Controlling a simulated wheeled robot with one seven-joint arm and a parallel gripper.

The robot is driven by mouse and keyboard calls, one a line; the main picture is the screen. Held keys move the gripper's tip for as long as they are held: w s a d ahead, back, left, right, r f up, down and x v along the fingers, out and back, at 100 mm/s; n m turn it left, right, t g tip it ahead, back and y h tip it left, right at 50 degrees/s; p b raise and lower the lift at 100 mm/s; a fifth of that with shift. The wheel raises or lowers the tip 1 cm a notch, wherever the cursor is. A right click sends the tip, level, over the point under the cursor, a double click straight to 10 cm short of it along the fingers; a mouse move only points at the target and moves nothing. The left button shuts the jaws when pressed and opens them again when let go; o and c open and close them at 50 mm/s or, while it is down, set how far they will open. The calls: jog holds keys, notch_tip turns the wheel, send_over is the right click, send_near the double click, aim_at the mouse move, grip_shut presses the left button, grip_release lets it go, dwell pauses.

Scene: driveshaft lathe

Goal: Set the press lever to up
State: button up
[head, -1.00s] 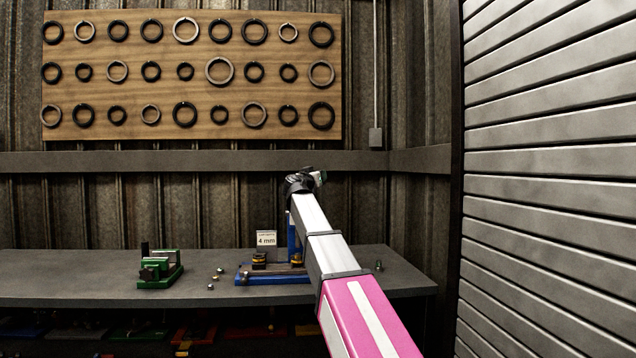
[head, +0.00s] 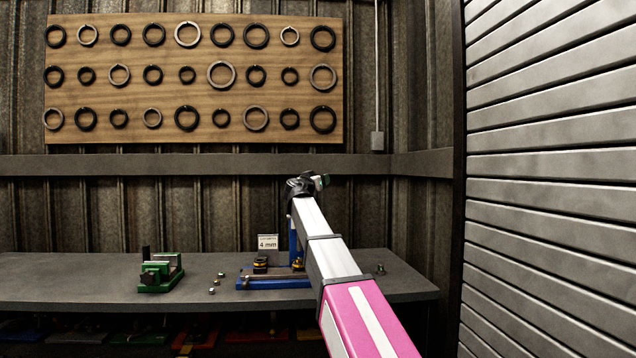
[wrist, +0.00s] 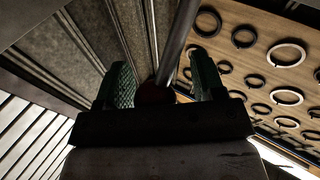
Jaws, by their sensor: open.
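The press is a blue frame (head: 292,240) with a blue base (head: 275,283) on the bench, partly hidden behind my arm. My gripper (head: 318,180) is above the press in the head view, in front of the wall rail. In the wrist view my gripper (wrist: 162,75) is open, with a green pad on each finger. A grey metal rod (wrist: 178,40) with a dark reddish knob (wrist: 153,93), seemingly the press lever, runs between the fingers. The knob sits low between the pads; I cannot tell whether it touches them. The lever is hidden in the head view.
A "4 mm" sign (head: 267,242) stands at the press. A green vise (head: 160,272) is to the left on the bench (head: 70,285), with small loose parts between. A ring board (head: 190,130) hangs on the back wall. A slatted shutter (head: 550,200) closes off the right.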

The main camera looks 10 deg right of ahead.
jog(key=v, duration=1)
jog(key=shift+s+a, duration=0.2)
jog(key=shift+f, duration=0.1)
jog(key=s+d+f+n+g+y, duration=0.1)
jog(key=s+d+f+g, duration=0.15)
jog(key=f, duration=1.05)
jog(key=s+d+f+n+g+y, duration=0.1)
jog(key=s+d+f+g+y, duration=0.2)
jog(key=f, duration=1)
jog(key=s+d+f+n+g, duration=0.1)
jog(key=d+f+g, duration=0.25)
jog(key=f, duration=0.95)
jog(key=s+d+f+n+g+y, duration=0.1)
jog(key=s+f+g+y, duration=0.2)
jog(key=s+f, duration=0.9)
jog(key=s+d+f+n+g+y, duration=0.1)
jog(key=s+f+g+y, duration=0.2)
jog(key=s+f, duration=0.9)
notch_tip(320, 180, down, 5)
jog(key=shift+g+y, duration=0.4)
jog(key=shift+g, duration=0.5)
